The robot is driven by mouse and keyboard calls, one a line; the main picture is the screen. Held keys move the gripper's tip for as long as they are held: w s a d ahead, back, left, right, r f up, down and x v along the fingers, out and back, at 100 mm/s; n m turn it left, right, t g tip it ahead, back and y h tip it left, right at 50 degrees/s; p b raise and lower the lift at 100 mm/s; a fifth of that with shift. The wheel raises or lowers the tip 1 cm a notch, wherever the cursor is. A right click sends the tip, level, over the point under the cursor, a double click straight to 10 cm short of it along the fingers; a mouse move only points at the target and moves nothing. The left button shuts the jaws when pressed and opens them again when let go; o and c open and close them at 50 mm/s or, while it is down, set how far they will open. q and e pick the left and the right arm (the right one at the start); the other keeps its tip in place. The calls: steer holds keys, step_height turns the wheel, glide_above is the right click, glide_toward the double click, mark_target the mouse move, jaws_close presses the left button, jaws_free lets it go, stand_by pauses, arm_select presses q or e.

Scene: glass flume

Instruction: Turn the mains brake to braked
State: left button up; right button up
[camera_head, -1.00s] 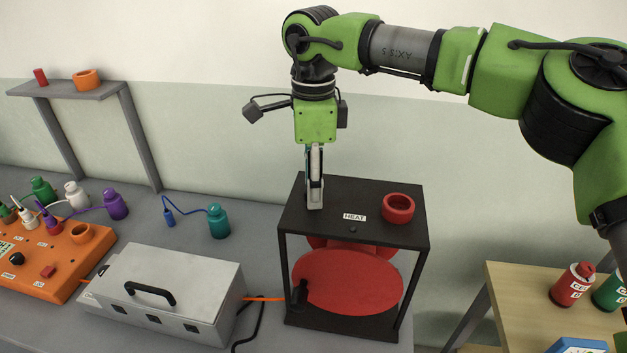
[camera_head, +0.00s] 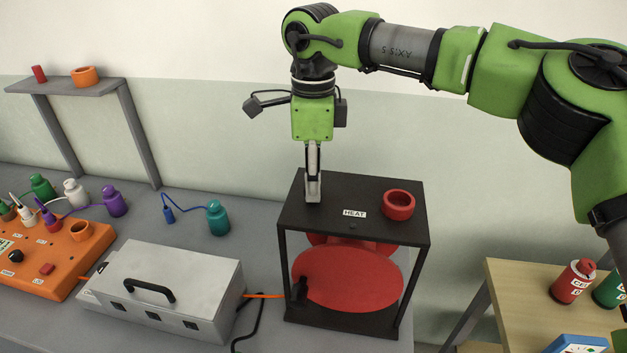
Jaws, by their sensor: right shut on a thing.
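My right gripper (camera_head: 313,198) points straight down at the left part of the top of a black open frame (camera_head: 350,188). It is shut on a small part there, which its fingers hide almost wholly. No label reading mains brake can be made out, so I cannot tell for sure that this part is the mains brake, nor its setting. A white label (camera_head: 354,214) on the frame's top reads HEAT. A large red disc (camera_head: 348,280) stands inside the frame. My left gripper is not in view.
A red ring (camera_head: 398,205) sits on the frame's top, right of my gripper. A grey metal box (camera_head: 190,268) with a black handle and an orange panel (camera_head: 60,262) with plugs stand to the left. A teal bottle (camera_head: 217,218) is behind the box.

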steer(key=m+b, duration=0.1)
steer(key=m, duration=0.3)
steer(key=m+b, duration=0.1)
steer(key=m, duration=0.3)
steer(key=shift+m+b, duration=0.35)
steer(key=shift+m, duration=0.05)
steer(key=m+b, duration=0.1)
steer(key=m, duration=0.3)
steer(key=shift+r+m+b, duration=0.15)
steer(key=shift+m+b, duration=0.35)
steer(key=shift+m, duration=1.4)
steer(key=o, duration=1.1)
